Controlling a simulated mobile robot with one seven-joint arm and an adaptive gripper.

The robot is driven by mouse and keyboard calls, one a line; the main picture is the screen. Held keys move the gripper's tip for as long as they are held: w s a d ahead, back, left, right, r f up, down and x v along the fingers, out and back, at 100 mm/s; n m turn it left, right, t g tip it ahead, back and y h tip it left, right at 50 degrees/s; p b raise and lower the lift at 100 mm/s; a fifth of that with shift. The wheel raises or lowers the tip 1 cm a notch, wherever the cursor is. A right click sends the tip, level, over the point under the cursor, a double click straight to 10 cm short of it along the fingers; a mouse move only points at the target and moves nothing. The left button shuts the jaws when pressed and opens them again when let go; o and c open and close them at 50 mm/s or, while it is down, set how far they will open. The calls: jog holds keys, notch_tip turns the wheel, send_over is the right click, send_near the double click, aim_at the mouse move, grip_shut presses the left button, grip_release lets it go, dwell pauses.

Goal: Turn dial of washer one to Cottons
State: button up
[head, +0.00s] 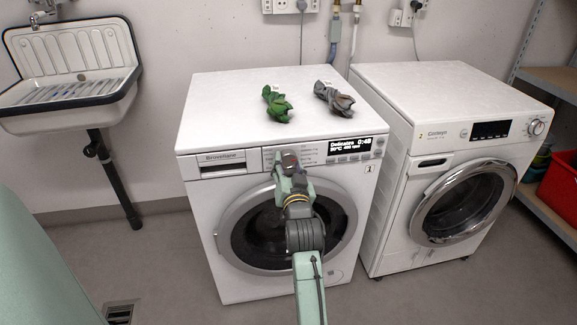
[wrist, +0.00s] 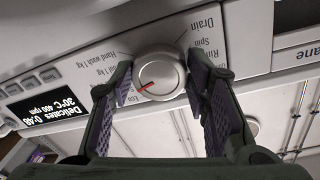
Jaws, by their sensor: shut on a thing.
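Washer one (head: 200,225), the left machine with a "1" label, has its door shut. Its round silver dial (wrist: 160,73) carries a red pointer mark. Printed words around it include Drain, Spin, Hand wash and Eco; I cannot make out Cottons. The display (head: 350,144) reads Delicates, 0:48, 30°C, 400 rpm, and also shows upside down in the wrist view (wrist: 43,104). My gripper (wrist: 159,82) is shut on the dial, one finger pad on each side. In the head view my gripper (head: 289,163) hides most of the dial.
A second washer (head: 390,220), labelled 2, stands close on the right. A green cloth item (head: 277,104) and a grey one (head: 333,98) lie on washer one. A sink (head: 75,65) hangs at the left. Shelves with a red bin (head: 560,190) stand at the right.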

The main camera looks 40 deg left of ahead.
jog(key=shift+f+n+b, duration=0.1)
jog(key=shift+n+b, duration=0.2)
jog(key=shift+n, duration=0.1)
jog(key=shift+c, duration=0.2)
jog(key=n+b, duration=0.2)
jog(key=n, duration=0.1)
jog(key=shift+w+f, duration=0.1)
jog(key=n+b, duration=0.3)
jog(key=n, duration=0.2)
jog(key=shift+d+n+y, duration=0.15)
jog(key=shift+n+y, duration=0.15)
jog(key=n+b, duration=0.3)
jog(key=n, duration=0.1)
jog(key=shift+w+n+b, duration=0.1)
jog(key=shift+n+b, duration=0.3)
jog(key=shift+n+y+b, duration=0.3)
jog(key=shift+n+b, duration=1.1)
jog(key=shift+n, duration=0.7)
jog(key=shift+r+g, duration=0.2)
jog(key=shift+g, duration=0.1)
jog(key=o, duration=1.2)
jog(key=shift+c, duration=0.2)
